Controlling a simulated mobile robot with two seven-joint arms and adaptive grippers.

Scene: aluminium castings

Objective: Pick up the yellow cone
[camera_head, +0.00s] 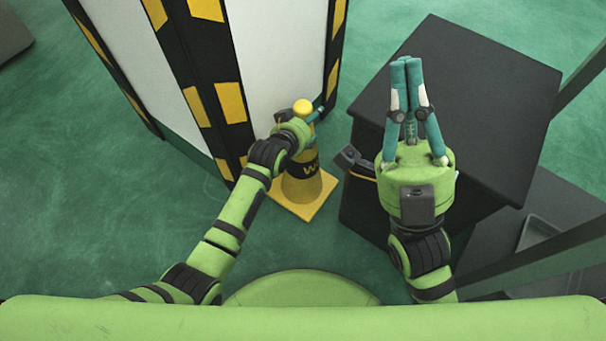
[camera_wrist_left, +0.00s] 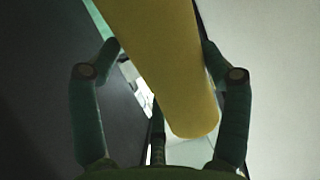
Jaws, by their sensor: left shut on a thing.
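The yellow cone (camera_head: 304,184) with a dark lettered band and a square yellow base shows in the head view, between the striped white block and the dark cabinet. It looks upright, its base at or near the green floor. My left gripper (camera_head: 314,116) is shut on the cone's upper part, just below its rounded top. The left wrist view shows the yellow cone (camera_wrist_left: 165,70) running between the fingers of my left gripper (camera_wrist_left: 160,50). The wrist hides part of the cone. My right gripper (camera_head: 407,62) is empty, its fingers together, above the dark cabinet.
A white block (camera_head: 270,50) with black and yellow striped edges stands close behind and left of the cone. A dark cabinet (camera_head: 480,90) stands to the right, under my right arm. Green floor (camera_head: 90,200) is clear at the left.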

